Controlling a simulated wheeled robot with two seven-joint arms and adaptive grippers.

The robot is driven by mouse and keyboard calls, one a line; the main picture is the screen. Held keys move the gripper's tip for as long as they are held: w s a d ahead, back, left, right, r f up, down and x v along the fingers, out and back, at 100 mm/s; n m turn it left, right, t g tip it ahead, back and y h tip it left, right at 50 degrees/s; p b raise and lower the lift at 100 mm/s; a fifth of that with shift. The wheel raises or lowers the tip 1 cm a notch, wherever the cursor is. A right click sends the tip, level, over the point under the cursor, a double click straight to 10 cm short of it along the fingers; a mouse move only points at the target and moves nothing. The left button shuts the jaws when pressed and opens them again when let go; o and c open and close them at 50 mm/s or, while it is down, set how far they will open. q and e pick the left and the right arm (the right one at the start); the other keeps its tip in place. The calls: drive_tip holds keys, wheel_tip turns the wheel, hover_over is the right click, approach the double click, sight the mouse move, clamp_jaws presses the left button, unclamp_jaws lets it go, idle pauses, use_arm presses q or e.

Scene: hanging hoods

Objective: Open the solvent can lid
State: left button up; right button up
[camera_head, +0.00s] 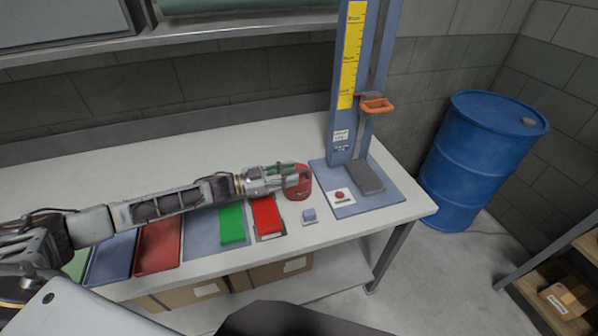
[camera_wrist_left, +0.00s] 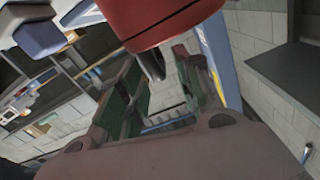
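The red can (camera_head: 300,190) stands on the white workbench, just left of the blue stand. It also shows at the top of the left wrist view (camera_wrist_left: 160,18), close to the camera, with a dark part below its rim. My left gripper (camera_head: 287,174) reaches in from the left at the can's upper part. In the left wrist view its two green-lined fingers (camera_wrist_left: 160,92) stand apart, with the dark part near the gap. I cannot tell whether they touch the can. The lid's state is hidden by the fingers. My right gripper is not in view.
The tall blue stand (camera_head: 346,118) with a yellow scale and orange handle (camera_head: 376,105) rises right of the can. A blue drum (camera_head: 478,165) stands beyond the bench.

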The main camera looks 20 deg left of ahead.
sight(299, 172)
use_arm(q)
drive_tip(key=x, duration=0.2)
drive_tip(key=shift+w+d, duration=0.15)
drive_tip(key=shift+d, duration=0.05)
drive_tip(key=shift+w+d, duration=0.35)
drive_tip(key=shift+d, duration=0.15)
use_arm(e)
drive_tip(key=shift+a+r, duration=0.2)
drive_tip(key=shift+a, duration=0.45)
use_arm(q)
drive_tip(key=shift+c, duration=0.2)
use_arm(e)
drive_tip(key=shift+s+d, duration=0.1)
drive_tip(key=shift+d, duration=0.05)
use_arm(q)
clamp_jaws()
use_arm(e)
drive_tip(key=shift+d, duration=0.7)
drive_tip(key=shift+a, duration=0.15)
